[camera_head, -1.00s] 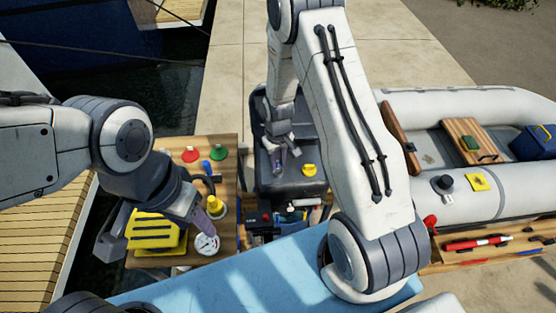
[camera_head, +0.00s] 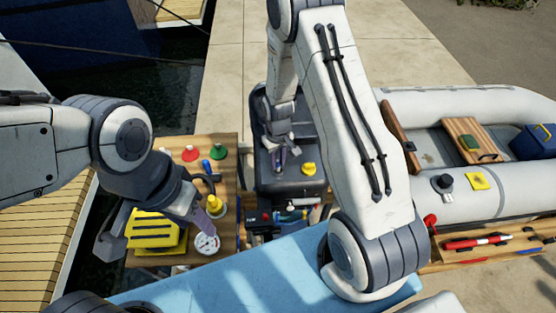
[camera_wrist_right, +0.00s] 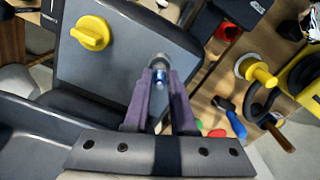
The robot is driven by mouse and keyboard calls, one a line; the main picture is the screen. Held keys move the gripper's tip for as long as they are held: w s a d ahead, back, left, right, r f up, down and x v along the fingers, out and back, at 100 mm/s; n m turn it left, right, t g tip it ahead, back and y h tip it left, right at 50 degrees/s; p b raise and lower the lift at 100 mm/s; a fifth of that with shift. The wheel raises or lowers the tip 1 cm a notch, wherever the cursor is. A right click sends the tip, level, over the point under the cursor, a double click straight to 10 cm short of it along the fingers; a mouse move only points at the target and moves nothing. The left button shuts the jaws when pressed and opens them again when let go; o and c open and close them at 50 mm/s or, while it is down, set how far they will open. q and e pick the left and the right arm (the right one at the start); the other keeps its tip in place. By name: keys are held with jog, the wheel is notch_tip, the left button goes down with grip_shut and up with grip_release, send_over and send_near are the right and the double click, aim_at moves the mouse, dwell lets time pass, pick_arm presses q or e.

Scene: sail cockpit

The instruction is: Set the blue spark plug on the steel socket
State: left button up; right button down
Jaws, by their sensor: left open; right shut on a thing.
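My right gripper (camera_head: 279,164) is low over the dark grey box at the centre of the head view. In the right wrist view, its purple fingers (camera_wrist_right: 161,98) are shut on the blue spark plug (camera_wrist_right: 159,77). A pale metallic part (camera_wrist_right: 158,62) shows just beyond the blue, near the box top. I cannot tell whether this is the plug's end or the steel socket, or whether they touch. The plug is too small to make out in the head view. My left gripper (camera_head: 153,229) is open and empty above the yellow case at the left.
A yellow knob (camera_head: 308,169) sits on the dark box (camera_head: 290,183), beside my right gripper. A wooden board (camera_head: 228,157) at the left holds a yellow case (camera_head: 153,231), a round gauge (camera_head: 207,243) and tools. A blue surface (camera_head: 240,273) lies in front. An inflatable boat (camera_head: 470,100) is at the right.

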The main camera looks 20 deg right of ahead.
aim_at(278, 160)
jog(key=shift+f+b, duration=0.5)
jog(key=shift+f, duration=0.1)
jog(key=c, duration=1)
grip_release()
jog(key=shift+r, duration=0.1)
jog(key=shift+r+p, duration=4.25)
jog(key=shift+r, duration=1.25)
